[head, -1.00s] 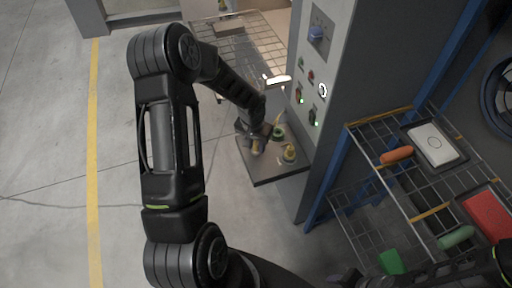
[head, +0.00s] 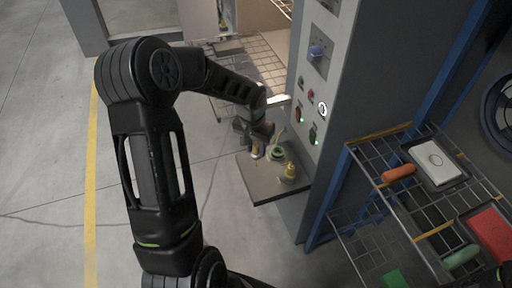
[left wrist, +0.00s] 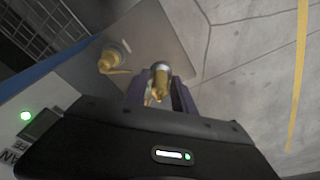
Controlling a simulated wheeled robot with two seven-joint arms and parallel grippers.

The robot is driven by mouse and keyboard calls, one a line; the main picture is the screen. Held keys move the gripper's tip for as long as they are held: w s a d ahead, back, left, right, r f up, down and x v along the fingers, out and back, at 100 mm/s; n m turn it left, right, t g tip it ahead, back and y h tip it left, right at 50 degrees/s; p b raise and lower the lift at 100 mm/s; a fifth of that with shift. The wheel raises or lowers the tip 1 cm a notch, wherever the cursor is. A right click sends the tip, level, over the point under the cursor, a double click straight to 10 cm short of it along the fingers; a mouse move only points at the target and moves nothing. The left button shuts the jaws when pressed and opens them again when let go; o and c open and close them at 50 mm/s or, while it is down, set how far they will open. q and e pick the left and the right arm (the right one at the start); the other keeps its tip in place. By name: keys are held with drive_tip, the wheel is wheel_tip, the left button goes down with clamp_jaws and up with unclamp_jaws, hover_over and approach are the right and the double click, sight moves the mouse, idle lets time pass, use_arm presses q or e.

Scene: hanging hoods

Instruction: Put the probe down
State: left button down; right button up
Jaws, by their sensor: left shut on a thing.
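My left gripper (head: 256,138) is over the left part of a small grey shelf (head: 262,190) on the cabinet's side. In the left wrist view its fingers (left wrist: 160,92) are shut on a yellow, brass-coloured piece with a rounded grey end, which I take for the probe (left wrist: 160,72). The probe's lower part shows below the gripper in the head view (head: 257,153). I cannot tell whether it touches the shelf.
The grey cabinet (head: 345,110) with knobs and lit buttons rises right beside the shelf. A wire rack (head: 415,195) with an orange piece (head: 398,172), a white box (head: 435,163) and a red box (head: 490,232) stands at right. Open floor lies left.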

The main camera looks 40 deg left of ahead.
use_arm(q)
drive_tip(key=d+f+m, duration=0.1)
drive_tip(key=d+f, duration=0.1)
drive_tip(key=d, duration=0.6)
drive_tip(key=d+f+m, duration=0.1)
drive_tip(key=d+f, duration=0.2)
drive_tip(key=d, duration=0.6)
drive_tip(key=shift+f, duration=0.3)
drive_tip(key=shift+d, duration=0.1)
